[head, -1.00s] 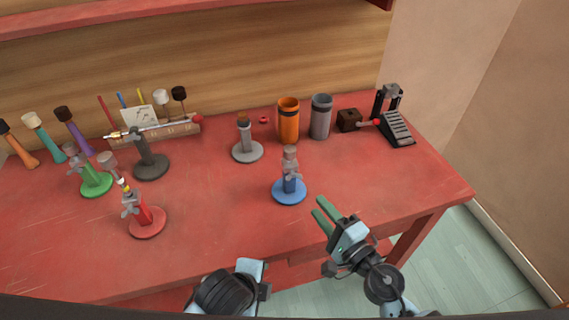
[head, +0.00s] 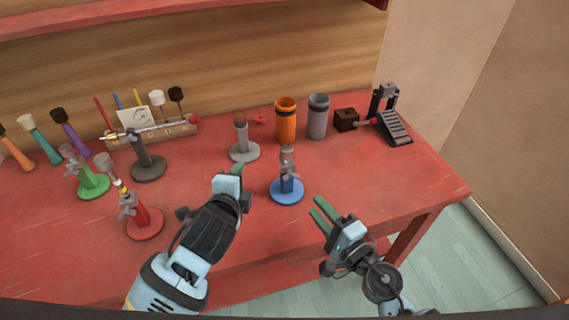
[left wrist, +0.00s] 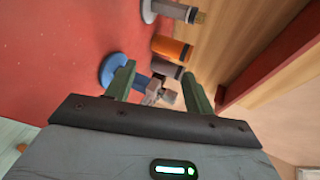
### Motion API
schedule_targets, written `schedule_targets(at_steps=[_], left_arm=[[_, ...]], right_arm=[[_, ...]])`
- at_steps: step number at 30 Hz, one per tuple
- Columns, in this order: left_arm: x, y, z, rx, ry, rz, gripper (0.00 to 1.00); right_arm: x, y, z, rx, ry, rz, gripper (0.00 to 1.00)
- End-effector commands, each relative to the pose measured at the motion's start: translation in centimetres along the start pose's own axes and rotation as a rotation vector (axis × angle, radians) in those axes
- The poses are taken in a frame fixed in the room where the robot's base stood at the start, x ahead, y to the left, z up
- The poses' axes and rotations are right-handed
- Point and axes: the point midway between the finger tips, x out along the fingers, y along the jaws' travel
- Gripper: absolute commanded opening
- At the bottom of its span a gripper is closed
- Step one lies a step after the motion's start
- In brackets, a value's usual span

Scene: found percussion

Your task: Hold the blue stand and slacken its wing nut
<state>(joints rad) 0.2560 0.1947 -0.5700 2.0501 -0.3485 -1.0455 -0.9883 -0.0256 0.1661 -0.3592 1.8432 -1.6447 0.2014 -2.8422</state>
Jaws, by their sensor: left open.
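The blue stand (head: 287,191) stands upright on the red table, with a round blue base, a short blue post and a grey clamp on top. Its grey wing nut (head: 291,171) is small at the post's upper part. My left gripper (head: 236,170) is open and empty to the left of the stand. In the left wrist view the blue stand (left wrist: 111,69) shows beyond my left fingers, its upper part in the gap between them; one finger covers part of it. My right gripper (head: 319,211) is open and empty, to the right and in front of the stand, apart from it.
A grey stand (head: 244,152) is behind my left gripper. An orange cup (head: 285,121) and a grey cup (head: 318,117) stand behind the blue stand. Red (head: 145,223), green (head: 93,186) and dark stands (head: 149,168) are at the left.

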Motion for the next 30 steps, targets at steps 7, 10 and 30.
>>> schedule_targets(at_steps=[7, 10, 30], left_arm=[[0.8, -1.7, -3.6, 0.454, 0.011, 0.002, 0.53], [1.0, -2.3, -5.0, 0.654, 0.011, 0.003, 0.53], [1.4, -4.9, -10.0, 1.546, -0.034, 0.008, 0.53]], right_arm=[[0.0, 0.0, 0.0, 0.000, 0.000, 0.000, 0.36], [0.0, 0.0, 0.0, 0.000, 0.000, 0.000, 0.36], [0.0, 0.0, 0.0, 0.000, 0.000, 0.000, 0.36]])
